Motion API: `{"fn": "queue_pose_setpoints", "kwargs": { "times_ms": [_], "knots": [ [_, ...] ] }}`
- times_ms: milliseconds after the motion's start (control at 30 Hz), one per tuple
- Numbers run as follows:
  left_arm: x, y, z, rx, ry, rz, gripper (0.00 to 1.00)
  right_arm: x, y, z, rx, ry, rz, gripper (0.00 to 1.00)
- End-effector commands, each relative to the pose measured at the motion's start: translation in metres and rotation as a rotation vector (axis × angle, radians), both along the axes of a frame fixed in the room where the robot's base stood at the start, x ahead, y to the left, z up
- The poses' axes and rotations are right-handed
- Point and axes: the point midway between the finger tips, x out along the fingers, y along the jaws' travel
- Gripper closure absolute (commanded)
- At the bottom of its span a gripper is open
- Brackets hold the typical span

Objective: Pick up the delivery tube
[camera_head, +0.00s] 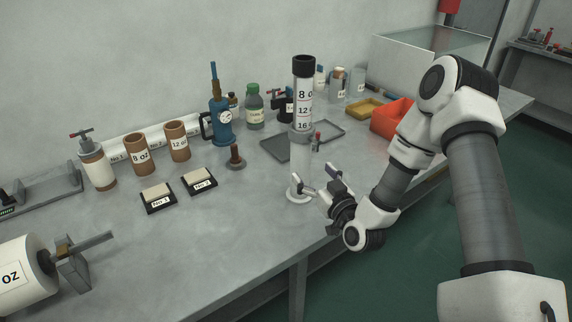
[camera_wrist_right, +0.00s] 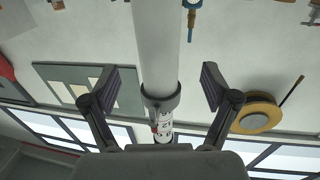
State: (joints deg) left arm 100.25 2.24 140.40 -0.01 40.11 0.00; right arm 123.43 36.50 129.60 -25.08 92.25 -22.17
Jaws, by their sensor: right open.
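The delivery tube (camera_head: 304,105) is a clear upright cylinder with a black cap and white 8, 12 and 16 oz labels. It stands on a pale post with a grey collar and a round white base (camera_head: 298,198) near the table's front edge. My right gripper (camera_head: 316,180) is open, low beside the post and below the collar. In the right wrist view the white post runs between the spread fingers (camera_wrist_right: 160,80), and the labelled tube (camera_wrist_right: 166,128) shows beyond the collar, partly hidden by the gripper body. My left gripper is not in view.
A grey tray (camera_head: 275,148) and an orange bin (camera_head: 391,122) lie behind the tube. A blue gauge pump (camera_head: 221,118), a green-capped bottle (camera_head: 254,108) and brown cups (camera_head: 137,154) stand at the back left.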

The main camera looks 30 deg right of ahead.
Motion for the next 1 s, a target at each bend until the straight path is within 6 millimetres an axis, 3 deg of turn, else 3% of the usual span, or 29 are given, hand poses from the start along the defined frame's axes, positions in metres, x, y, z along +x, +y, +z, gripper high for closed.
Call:
{"fn": "queue_pose_setpoints", "kwargs": {
  "times_ms": [400, 667, 767, 900, 933, 1000],
  "knots": [
    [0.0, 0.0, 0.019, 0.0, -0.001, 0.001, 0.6, 0.065, -0.007, 0.0, -0.004, 0.001, 0.003, 0.14],
    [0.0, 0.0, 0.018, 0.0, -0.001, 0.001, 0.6, 0.072, -0.008, -0.002, 0.0, 0.003, 0.002, 0.14],
    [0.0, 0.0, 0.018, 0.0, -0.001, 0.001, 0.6, 0.072, -0.007, -0.002, 0.0, 0.002, 0.002, 0.45],
    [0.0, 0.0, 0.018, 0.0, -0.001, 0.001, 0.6, 0.071, -0.008, -0.002, 0.0, 0.002, 0.002, 0.95],
    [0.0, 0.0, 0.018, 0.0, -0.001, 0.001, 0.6, 0.071, -0.007, -0.002, 0.0, 0.002, 0.002, 1.0],
    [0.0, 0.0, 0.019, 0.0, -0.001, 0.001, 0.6, 0.072, -0.008, 0.0, 0.0, -0.001, 0.002, 1.0]
  ]
}}
